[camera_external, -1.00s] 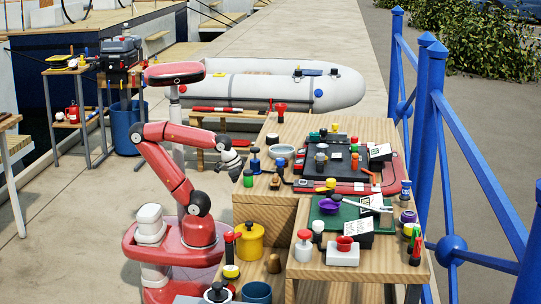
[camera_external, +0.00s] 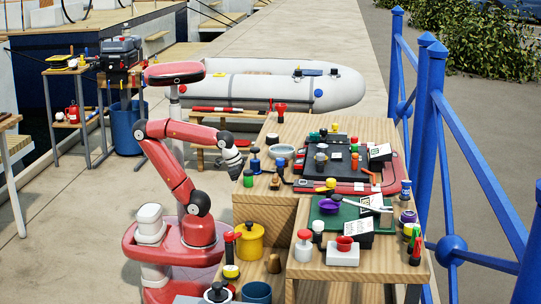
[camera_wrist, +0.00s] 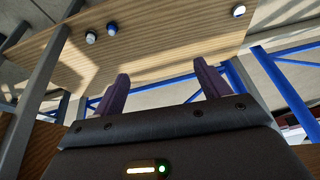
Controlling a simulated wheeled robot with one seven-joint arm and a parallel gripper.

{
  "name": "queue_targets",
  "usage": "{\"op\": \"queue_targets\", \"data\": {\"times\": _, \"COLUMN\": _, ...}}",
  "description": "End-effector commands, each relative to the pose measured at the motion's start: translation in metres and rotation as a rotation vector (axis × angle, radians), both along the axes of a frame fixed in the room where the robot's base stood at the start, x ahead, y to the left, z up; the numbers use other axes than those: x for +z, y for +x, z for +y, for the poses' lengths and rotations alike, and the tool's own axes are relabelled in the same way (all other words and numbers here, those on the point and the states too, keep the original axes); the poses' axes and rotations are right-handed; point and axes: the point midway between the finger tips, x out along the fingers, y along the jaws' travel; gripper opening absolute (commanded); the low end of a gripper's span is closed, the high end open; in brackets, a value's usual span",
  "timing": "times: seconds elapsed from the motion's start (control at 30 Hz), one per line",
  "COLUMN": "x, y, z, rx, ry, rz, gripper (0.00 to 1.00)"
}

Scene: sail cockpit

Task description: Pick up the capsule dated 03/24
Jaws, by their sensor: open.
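My gripper (camera_external: 235,166) is at the left edge of the wooden workbench, beside the green cylinder with a black cap (camera_external: 248,177). In the wrist view its two purple fingers (camera_wrist: 162,88) stand apart with nothing between them. I cannot tell which thing is the capsule dated 03/24; no date is readable.
A green mat (camera_external: 325,216) on the front bench section holds a purple bowl (camera_external: 331,206). A yellow pot (camera_external: 250,242) and a blue cup (camera_external: 257,292) stand on the lower left level. A blue railing (camera_external: 430,130) runs along the right. Paving left of my base is open.

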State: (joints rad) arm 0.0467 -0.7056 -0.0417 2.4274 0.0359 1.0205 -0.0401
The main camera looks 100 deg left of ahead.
Motion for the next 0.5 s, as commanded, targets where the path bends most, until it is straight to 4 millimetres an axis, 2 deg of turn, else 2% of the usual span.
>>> {"op": "queue_targets", "data": {"times": 0.1, "x": 0.025, "y": -0.005, "z": -0.022, "rx": -0.067, "ry": 0.09, "rz": 0.121, "gripper": 0.75}}
{"op": "queue_targets", "data": {"times": 0.27, "x": 0.057, "y": -0.016, "z": -0.046, "rx": -0.118, "ry": 0.219, "rz": 0.244, "gripper": 0.75}}
{"op": "queue_targets", "data": {"times": 0.37, "x": 0.086, "y": -0.018, "z": -0.078, "rx": -0.179, "ry": 0.288, "rz": 0.211, "gripper": 0.75}}
{"op": "queue_targets", "data": {"times": 0.5, "x": 0.13, "y": -0.023, "z": -0.146, "rx": -0.313, "ry": 0.298, "rz": 0.016, "gripper": 0.75}}
